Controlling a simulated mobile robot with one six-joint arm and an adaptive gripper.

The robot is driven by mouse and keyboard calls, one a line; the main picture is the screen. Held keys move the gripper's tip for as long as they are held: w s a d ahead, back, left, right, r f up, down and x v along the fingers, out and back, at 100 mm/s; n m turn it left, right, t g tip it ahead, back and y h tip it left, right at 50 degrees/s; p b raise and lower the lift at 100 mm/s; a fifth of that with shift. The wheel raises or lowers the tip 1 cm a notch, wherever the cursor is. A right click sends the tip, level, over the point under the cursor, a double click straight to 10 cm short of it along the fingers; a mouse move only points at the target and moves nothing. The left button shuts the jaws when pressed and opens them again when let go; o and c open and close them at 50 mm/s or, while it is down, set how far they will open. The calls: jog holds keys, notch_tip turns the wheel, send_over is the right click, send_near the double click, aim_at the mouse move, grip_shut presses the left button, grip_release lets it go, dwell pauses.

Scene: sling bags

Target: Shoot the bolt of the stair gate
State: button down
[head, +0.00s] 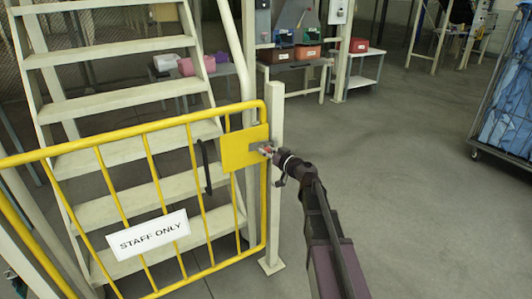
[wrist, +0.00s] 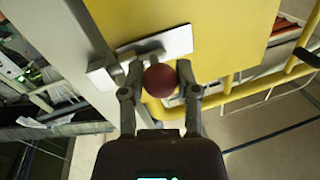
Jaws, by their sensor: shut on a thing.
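The yellow stair gate (head: 150,150) stands across the foot of the stairs, its free edge beside a pale post (head: 275,180). The bolt's grey plate (wrist: 178,42) is fixed to the gate's yellow panel (head: 240,149). A pale catch (wrist: 101,77) sits on the post side. The bolt's round red knob (wrist: 160,80) is between the fingers of my gripper (wrist: 158,84), which is shut on it. In the head view my gripper (head: 270,151) reaches the bolt from the right and partly hides it. How far the bolt enters the catch is unclear.
A "STAFF ONLY" sign (head: 148,235) hangs on the gate, and a dark handle (head: 206,167) is near the panel. Pale stairs (head: 125,105) rise behind. A cart with blue contents (head: 506,110) stands far right. The floor (head: 410,180) right of the post is clear.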

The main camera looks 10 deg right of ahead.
jog(key=shift+w+d, duration=0.25)
jog(key=shift+d, duration=0.15)
jog(key=shift+c, duration=1.8)
grip_release()
jog(key=shift+s, duration=0.1)
jog(key=shift+a, duration=0.15)
jog(key=shift+s, duration=0.35)
jog(key=v, duration=1.1)
jog(key=shift+d, duration=0.3)
jog(key=shift+s+a+f, duration=0.1)
jog(key=shift+s+f, duration=0.05)
